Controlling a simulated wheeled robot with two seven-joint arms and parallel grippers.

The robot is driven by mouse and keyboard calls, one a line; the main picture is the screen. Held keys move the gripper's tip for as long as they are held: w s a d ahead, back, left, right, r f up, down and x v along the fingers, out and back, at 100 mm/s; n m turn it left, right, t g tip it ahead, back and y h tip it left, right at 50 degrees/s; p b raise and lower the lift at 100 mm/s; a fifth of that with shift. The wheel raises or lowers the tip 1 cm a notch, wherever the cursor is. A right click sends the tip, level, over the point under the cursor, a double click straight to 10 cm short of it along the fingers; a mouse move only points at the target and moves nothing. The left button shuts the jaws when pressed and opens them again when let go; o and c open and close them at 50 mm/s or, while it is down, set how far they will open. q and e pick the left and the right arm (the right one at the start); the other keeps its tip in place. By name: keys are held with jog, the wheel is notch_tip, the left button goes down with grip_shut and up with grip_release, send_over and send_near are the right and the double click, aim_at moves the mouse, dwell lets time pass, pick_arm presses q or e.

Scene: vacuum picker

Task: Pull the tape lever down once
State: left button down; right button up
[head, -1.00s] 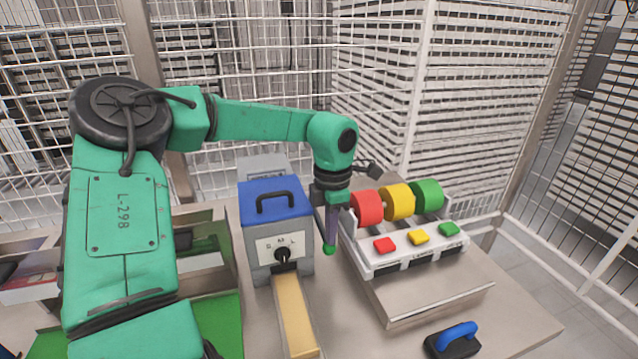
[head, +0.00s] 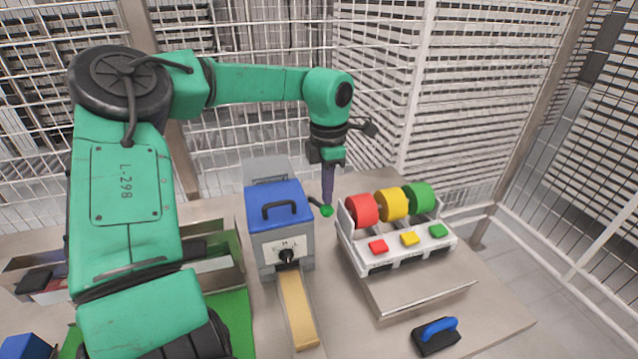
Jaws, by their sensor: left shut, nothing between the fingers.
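The tape machine (head: 281,249) is a grey box with a blue lid and a black dial on its front. Its lever has a green knob (head: 326,211) on a thin dark rod at the box's right side, at about the upper part of the box. A tan tape strip (head: 298,312) runs out of the front towards me. My left gripper (head: 327,201) points down with its purple fingers shut and empty, their tips right above the knob. I cannot tell whether they touch it. My right gripper is out of view.
A white unit with red, yellow and green rolls (head: 391,205) and matching buttons stands on the table (head: 497,325) to the right. A blue-handled tool (head: 436,335) lies in front of it. A green mat (head: 232,322) lies left of the tape. Wire fencing encloses the back.

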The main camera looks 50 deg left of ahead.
pick_arm(q)
notch_tip(320, 180, up, 6)
jog(key=p, duration=0.4)
jog(key=shift+r+p, duration=0.15)
jog(key=shift+p, duration=0.15)
dwell(1.3)
